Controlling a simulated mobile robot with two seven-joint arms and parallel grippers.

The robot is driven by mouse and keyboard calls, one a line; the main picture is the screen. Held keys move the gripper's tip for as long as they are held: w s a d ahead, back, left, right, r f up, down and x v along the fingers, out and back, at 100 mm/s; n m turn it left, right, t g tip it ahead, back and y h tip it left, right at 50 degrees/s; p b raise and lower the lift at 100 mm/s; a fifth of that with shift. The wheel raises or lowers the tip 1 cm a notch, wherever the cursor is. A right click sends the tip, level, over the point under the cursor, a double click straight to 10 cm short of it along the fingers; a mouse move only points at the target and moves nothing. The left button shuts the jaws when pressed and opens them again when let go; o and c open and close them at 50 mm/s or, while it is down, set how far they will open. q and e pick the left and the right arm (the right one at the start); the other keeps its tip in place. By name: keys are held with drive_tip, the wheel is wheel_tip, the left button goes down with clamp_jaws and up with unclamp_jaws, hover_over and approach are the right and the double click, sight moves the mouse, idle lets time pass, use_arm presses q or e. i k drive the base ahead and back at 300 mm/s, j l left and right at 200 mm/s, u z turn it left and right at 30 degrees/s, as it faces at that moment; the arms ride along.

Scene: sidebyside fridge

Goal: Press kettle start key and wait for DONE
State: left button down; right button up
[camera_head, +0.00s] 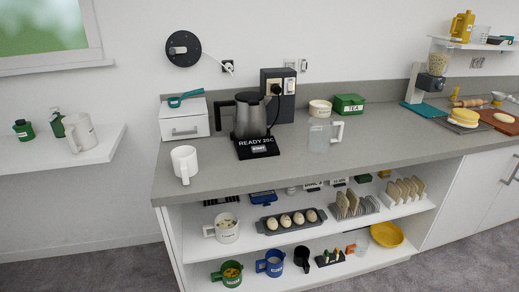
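The kettle (250,116) is a dark grey jug with a black handle on its left. It stands upright on a black base (258,150) on the grey counter. The base's display reads "READY 25C" or similar, in small print. A white key (258,148) with tiny lettering, which looks like START, sits on the front of the base. No gripper or arm of mine shows in this view.
A white mug (185,162) stands left of the base on the counter, and a clear jug (320,138) stands to its right. A white box (185,120) and a dark socket tower (278,95) stand behind. Counter in front of the base is clear.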

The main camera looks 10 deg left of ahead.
sight(257, 148)
drive_tip(key=i+l+u, duration=0.25)
drive_tip(key=i+l, duration=0.2)
drive_tip(key=i, duration=0.25)
drive_tip(key=i+l+u, duration=0.25)
drive_tip(key=i+l, duration=0.35)
drive_tip(key=i, duration=0.1)
